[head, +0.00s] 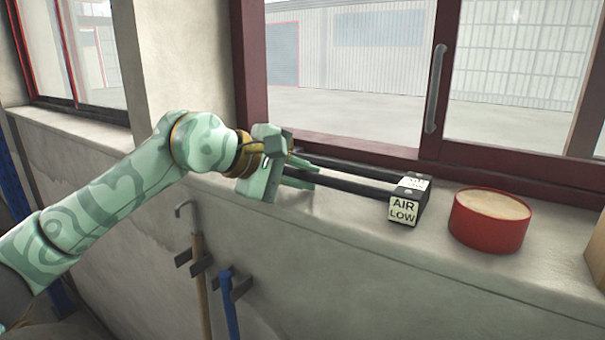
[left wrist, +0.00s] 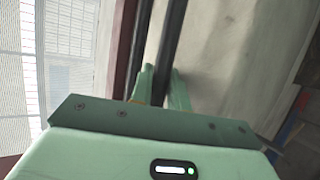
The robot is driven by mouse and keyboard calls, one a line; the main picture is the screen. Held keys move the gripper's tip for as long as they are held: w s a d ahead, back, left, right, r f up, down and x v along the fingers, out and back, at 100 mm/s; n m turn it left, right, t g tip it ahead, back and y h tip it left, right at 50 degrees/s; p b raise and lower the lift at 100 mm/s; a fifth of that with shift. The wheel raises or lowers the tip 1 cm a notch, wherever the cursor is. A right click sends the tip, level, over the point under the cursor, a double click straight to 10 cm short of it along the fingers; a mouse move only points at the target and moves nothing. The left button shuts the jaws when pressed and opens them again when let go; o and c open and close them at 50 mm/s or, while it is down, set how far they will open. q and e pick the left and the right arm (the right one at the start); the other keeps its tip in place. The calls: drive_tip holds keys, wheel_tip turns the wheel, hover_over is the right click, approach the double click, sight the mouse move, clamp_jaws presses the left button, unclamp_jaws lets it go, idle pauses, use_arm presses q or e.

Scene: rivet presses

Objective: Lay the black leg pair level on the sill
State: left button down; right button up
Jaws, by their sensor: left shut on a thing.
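The black leg pair (head: 340,182) is two long dark bars running side by side along the sill (head: 330,235), from my left gripper to a black block with white "AIR LOW" labels (head: 404,209). The block appears to rest on the sill. The bars look nearly level, but I cannot tell whether they touch the sill along their length. My left gripper (head: 300,178) is shut on the leg pair at its left end. In the left wrist view, one bar (left wrist: 172,35) runs between the fingertips (left wrist: 162,80) and the other passes just left of them. My right gripper is not in view.
A red round tin (head: 489,228) with a pale top stands right of the block. A dark red window frame (head: 345,148) borders the sill's back. Below the sill's front edge hang a wooden-handled hook tool (head: 200,280) and a blue-handled tool (head: 230,305). A tan box (head: 597,255) sits far right.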

use_arm(q)
drive_tip(key=shift+r, duration=0.1)
drive_tip(key=c, duration=1.3)
unclamp_jaws()
drive_tip(key=shift+o, duration=0.2)
drive_tip(key=shift+f, duration=0.35)
drive_tip(key=shift+s, duration=0.1)
drive_tip(key=shift+a+r, duration=0.1)
drive_tip(key=shift+a, duration=0.05)
drive_tip(key=b+v, duration=0.3)
drive_tip(key=v, duration=1.3)
drive_tip(key=shift+r+b, duration=0.3)
drive_tip(key=shift+r, duration=0.05)
